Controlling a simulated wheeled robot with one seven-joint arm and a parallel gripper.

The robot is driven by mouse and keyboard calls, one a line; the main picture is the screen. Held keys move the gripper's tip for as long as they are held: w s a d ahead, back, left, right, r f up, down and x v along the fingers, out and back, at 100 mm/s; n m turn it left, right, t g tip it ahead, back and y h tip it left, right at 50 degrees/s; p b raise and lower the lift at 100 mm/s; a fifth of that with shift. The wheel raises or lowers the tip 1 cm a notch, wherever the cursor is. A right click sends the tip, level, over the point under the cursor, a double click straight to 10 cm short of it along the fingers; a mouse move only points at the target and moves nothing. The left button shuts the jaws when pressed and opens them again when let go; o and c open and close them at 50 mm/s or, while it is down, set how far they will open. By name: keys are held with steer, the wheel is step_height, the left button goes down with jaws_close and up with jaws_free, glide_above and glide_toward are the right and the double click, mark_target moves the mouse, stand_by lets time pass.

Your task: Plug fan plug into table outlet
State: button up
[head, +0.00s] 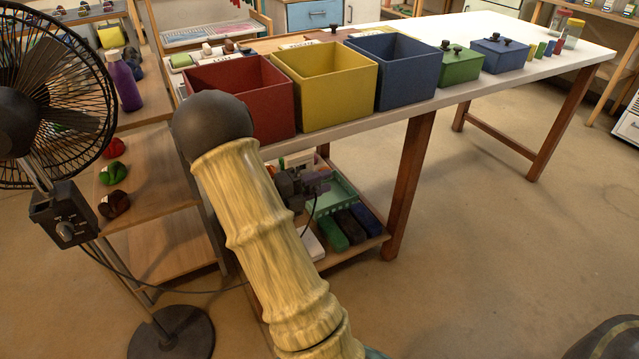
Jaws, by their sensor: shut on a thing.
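The black fan (45,110) stands at the left, with a control box (65,215) on its pole. Its thin dark cord (160,288) runs from the box towards my arm and passes behind it. My gripper (312,183) is a small dark shape right of my arm, in front of the table's underside and above the lower shelf. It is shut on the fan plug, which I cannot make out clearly. A dark cord hangs down from the gripper. I cannot identify the table outlet; my arm and the boxes hide part of the table.
Open red (240,100), yellow (324,88) and blue (406,75) boxes line the white table's (480,85) front edge. The lower shelf (362,245) holds a green tray and dark blocks. A wooden shelf unit (160,190) stands left.

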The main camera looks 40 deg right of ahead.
steer(key=shift+w+d, duration=0.15)
steer(key=shift+w, duration=0.5)
steer(key=shift+w+d, duration=0.15)
steer(key=shift+w, duration=0.5)
steer(key=o, duration=1.1)
